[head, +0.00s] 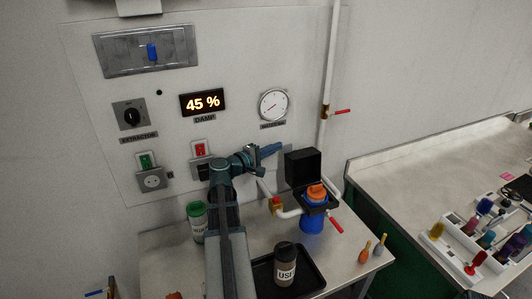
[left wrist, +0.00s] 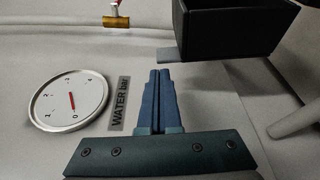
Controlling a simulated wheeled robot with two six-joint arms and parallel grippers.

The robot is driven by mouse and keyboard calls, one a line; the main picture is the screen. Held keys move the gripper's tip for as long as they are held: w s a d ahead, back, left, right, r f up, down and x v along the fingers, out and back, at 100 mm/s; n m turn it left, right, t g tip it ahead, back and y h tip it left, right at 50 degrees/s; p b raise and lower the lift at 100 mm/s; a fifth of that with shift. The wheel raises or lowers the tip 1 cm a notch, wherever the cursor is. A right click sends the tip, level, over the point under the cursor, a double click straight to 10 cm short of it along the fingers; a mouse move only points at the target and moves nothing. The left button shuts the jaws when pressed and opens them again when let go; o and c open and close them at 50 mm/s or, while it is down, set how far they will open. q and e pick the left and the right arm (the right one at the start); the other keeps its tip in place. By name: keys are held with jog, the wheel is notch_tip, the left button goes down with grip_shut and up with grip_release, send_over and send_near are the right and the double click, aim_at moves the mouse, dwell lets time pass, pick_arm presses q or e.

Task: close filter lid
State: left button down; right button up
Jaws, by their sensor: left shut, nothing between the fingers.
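The filter lid appears to be the black box-shaped part (head: 303,166) standing up on the wall behind a blue filter body with an orange top (head: 316,194). The black part also shows at the top right of the left wrist view (left wrist: 235,35), with a small grey tab at its lower left corner. My left gripper (head: 274,149) is shut and empty, just left of the black part and apart from it in the head view. Its blue fingers (left wrist: 160,78) point toward the grey tab in the left wrist view. My right gripper is not in view.
The round gauge (head: 273,104) is on the wall above my gripper. A white pipe (head: 329,85) with red-handled valves runs beside the filter. A dark jar (head: 286,264) stands on a black tray (head: 262,277). A green-lidded jar (head: 197,220) stands left of my arm.

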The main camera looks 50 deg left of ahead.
pick_arm(q)
jog(key=shift+w, duration=1)
jog(key=shift+d, duration=0.1)
